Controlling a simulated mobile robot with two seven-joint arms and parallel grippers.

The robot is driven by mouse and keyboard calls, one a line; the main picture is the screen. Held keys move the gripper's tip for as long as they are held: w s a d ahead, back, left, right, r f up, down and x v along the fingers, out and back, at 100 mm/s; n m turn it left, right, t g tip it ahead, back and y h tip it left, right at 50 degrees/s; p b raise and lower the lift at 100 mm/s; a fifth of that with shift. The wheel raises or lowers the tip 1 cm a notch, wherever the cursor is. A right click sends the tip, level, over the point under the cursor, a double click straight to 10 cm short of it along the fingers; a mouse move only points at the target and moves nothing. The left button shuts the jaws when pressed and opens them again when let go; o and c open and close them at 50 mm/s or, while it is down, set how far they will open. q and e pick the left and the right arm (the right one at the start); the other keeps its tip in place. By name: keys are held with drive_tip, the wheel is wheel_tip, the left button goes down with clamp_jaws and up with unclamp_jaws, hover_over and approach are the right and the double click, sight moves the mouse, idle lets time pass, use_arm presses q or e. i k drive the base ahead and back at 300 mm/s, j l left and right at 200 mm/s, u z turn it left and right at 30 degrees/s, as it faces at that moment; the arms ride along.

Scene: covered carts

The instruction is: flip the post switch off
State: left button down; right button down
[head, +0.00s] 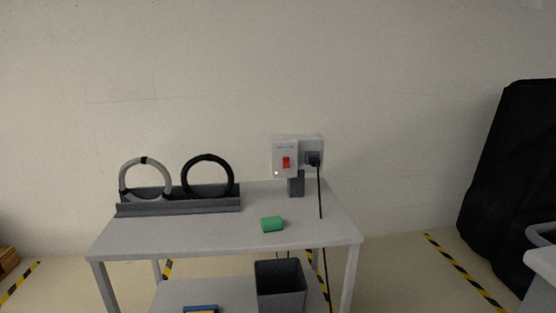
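The post switch is a red rocker (286,162) on a pale box (279,146) at the back right of a grey table. A small lit orange spot (277,173) shows at the lower left of the box. The box stands on a short dark post (296,184). A black plug (313,158) sits in the right half of the box, and its cable hangs down past the table. Which way the rocker is tipped is too small to tell. Neither of my grippers is in view.
A dark bin (280,290) stands on the lower shelf. A black covered shape (520,180) stands at right.

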sight(286, 160)
drive_tip(key=i+j, duration=0.5)
drive_tip(key=i+j+z, duration=0.15)
drive_tip(key=i+j, duration=0.35)
drive_tip(key=j, duration=0.1)
